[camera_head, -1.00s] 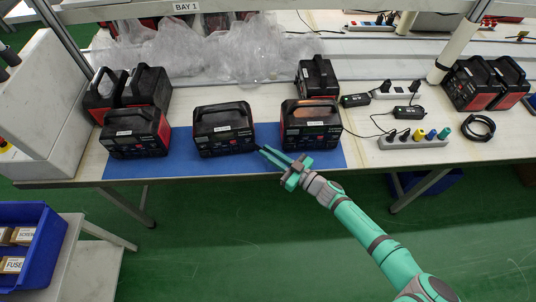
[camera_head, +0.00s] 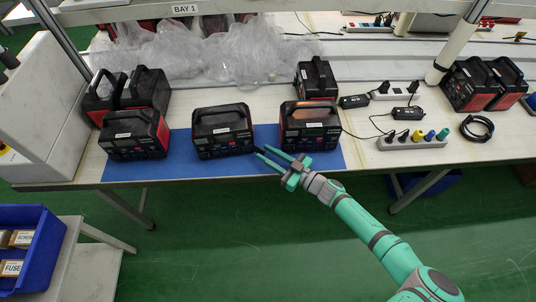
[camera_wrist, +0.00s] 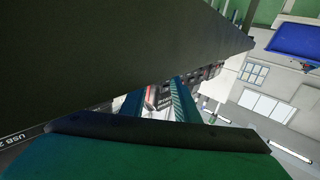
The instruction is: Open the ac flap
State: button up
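Three black-and-red power stations stand on the blue mat (camera_head: 180,165): left (camera_head: 134,136), middle (camera_head: 223,132) and right (camera_head: 310,127). No AC flap can be made out for certain in the head view. My gripper (camera_head: 266,154) is at the mat's front edge, between the middle and right stations, its tips near the middle one's lower right corner. A small dark piece lies at the tips; I cannot tell what it is or whether they touch it. In the wrist view a dark panel (camera_wrist: 90,50) fills the upper left, with "USB 2" lettering at lower left. The fingers (camera_wrist: 155,105) look parted with nothing clearly between them.
More stations stand behind at left (camera_head: 147,88), at centre (camera_head: 317,78) and at far right (camera_head: 475,82). Power strips (camera_head: 414,142), adapters and cables lie right of the mat. Clear plastic bags (camera_head: 190,50) lie at the back. Green floor is free in front.

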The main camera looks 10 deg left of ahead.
jog(key=v, duration=1)
jog(key=shift+s+d, duration=0.15)
jog(key=shift+d, duration=0.2)
jog(key=s+d+f+m+t+h, duration=0.2)
jog(key=s+d, duration=0.2)
jog(key=s, duration=0.4)
jog(key=s+d+f+m+t+h, duration=0.2)
jog(key=s+d+h, duration=0.15)
jog(key=s, duration=0.55)
jog(key=s+d+f+m+t+h, duration=0.15)
jog(key=s+d, duration=0.25)
jog(key=s, duration=0.4)
jog(key=s+a+r+m+t+h, duration=0.2)
jog(key=s+a+r+m+h, duration=0.15)
jog(key=s, duration=0.55)
jog(key=s+a+r+m+h, duration=0.1)
jog(key=a+r+m+h, duration=0.3)
jog(key=a+r+h, duration=0.2)
jog(key=shift+s+r+t, duration=0.15)
jog(key=shift+r+t, duration=0.3)
jog(key=shift+r, duration=0.55)
